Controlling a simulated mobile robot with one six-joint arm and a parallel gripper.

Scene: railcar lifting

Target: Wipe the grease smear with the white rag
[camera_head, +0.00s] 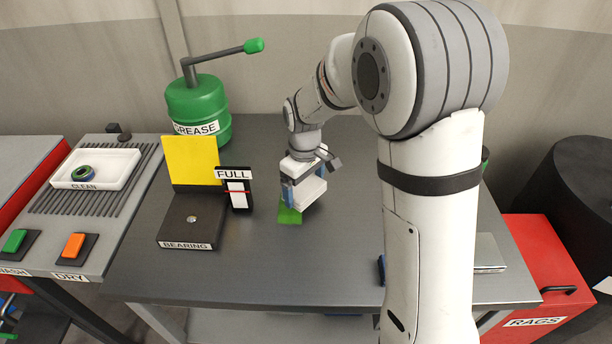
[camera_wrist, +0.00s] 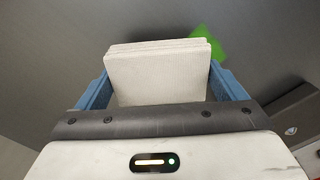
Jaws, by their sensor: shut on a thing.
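My gripper (camera_head: 303,181) is over the middle of the grey table, with its blue fingers shut on the folded white rag. The white rag (camera_head: 310,194) hangs below the gripper; in the wrist view the rag (camera_wrist: 158,75) fills the space between the fingers. The green grease smear (camera_head: 289,215) is on the table top just below and beside the rag, partly covered by it. In the wrist view the smear (camera_wrist: 207,44) shows behind the rag to the right. I cannot tell whether the rag touches the table.
A black bearing stand (camera_head: 190,220) with a yellow back plate and a FULL gauge (camera_head: 238,190) stand left of the smear. A green grease pot (camera_head: 200,105) stands behind. A wash station with a white CLEAN tray (camera_head: 97,168) is at far left. A red RAGS bin (camera_head: 540,270) is at right.

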